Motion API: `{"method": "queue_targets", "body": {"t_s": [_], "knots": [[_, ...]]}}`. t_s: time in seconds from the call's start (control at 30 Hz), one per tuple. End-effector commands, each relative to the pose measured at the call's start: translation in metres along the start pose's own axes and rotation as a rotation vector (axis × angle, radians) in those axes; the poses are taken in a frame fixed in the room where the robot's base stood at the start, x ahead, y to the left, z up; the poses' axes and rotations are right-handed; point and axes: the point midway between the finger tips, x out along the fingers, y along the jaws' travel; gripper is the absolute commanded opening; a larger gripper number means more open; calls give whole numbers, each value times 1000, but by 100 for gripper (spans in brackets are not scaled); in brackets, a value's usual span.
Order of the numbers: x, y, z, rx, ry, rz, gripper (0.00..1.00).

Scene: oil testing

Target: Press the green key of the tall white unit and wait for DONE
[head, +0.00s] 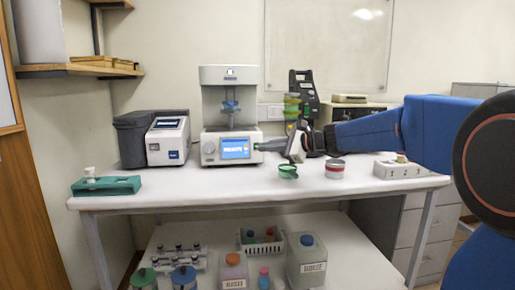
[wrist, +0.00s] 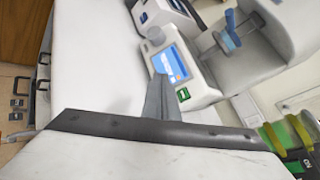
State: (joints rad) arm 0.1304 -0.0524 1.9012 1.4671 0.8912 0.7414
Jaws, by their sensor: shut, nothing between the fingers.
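The tall white unit (head: 228,76) stands at the back of the white table, with a knob and a lit blue screen (head: 235,148) on its base. The screen's white text is too small to read surely. In the wrist view the green key (wrist: 183,94) shows on the base beside the screen (wrist: 175,63). My gripper (wrist: 160,76) is shut and empty. Its tip overlaps the screen's edge in that view, to the left of the green key. In the head view my gripper (head: 262,146) reaches in from the right, at the unit's right front. I cannot tell whether it touches.
A smaller white instrument (head: 167,141) stands left of the unit. A green block (head: 106,186) lies at the table's left. The front middle is clear.

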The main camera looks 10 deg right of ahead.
Motion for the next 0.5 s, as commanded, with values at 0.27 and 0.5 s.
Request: {"method": "queue_targets", "body": {"t_s": [0.27,0.5], "knots": [[1,-3,0,8,-3,-5,0],[4,-5,-2,8,-3,-4,0]]}}
